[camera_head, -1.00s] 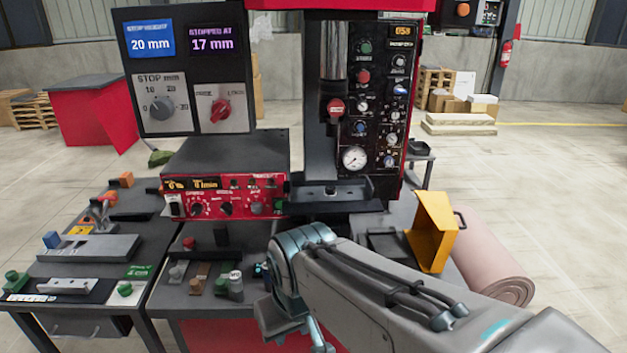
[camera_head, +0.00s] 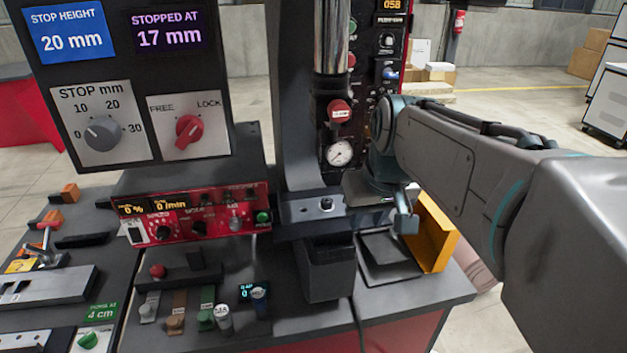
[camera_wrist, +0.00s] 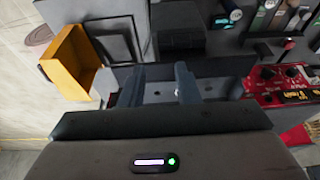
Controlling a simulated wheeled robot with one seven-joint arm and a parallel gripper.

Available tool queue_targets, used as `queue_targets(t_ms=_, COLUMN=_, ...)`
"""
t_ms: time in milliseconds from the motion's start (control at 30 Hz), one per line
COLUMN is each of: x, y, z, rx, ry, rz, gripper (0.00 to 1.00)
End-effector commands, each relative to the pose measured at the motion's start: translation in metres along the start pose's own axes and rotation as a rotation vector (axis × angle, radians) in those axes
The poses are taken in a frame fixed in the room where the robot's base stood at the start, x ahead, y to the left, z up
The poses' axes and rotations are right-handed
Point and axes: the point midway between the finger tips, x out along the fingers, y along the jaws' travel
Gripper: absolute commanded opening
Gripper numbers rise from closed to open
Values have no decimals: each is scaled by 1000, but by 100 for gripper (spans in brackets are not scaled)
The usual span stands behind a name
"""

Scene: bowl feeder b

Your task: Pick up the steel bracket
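A pale grey metal piece with holes, which looks like the steel bracket (camera_head: 12,342), lies at the lower left of the head view, cut off by the picture edge. My gripper (camera_head: 402,212) is far to its right, beside the red machine's column and above the bench's right part. In the wrist view both fingers (camera_wrist: 160,74) stand apart with nothing gripped between them. A dark grey plate on the machine (camera_wrist: 215,88) shows behind the fingers. The bracket does not show in the wrist view.
A yellow open bin (camera_head: 437,235) stands at the bench's right end, close to my gripper; it also shows in the wrist view (camera_wrist: 75,62).

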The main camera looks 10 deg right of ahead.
Motion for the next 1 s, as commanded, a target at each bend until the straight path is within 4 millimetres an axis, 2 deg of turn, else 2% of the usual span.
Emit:
queue_targets(t_ms=33, x=-16, y=13, z=-22, rx=8, ry=13, rz=4, gripper=29)
queue_targets(t_ms=100, x=-31, y=28, z=-45, rx=9, ry=29, rz=6, gripper=29)
queue_targets(t_ms=200, x=-49, y=46, z=-70, rx=6, ry=47, rz=11, gripper=29)
queue_targets(t_ms=300, x=-60, y=58, z=-85, rx=2, ry=59, rz=14, gripper=29)
queue_targets(t_ms=400, x=-62, y=63, z=-92, rx=-1, ry=64, rz=16, gripper=29)
queue_targets(t_ms=467, x=-56, y=64, z=-93, rx=-3, ry=64, rz=16, gripper=29)
queue_targets(t_ms=800, x=7, y=64, z=-97, rx=-5, ry=63, rz=15, gripper=29)
queue_targets(t_ms=1000, x=21, y=63, z=-99, rx=-5, ry=66, rz=16, gripper=29)
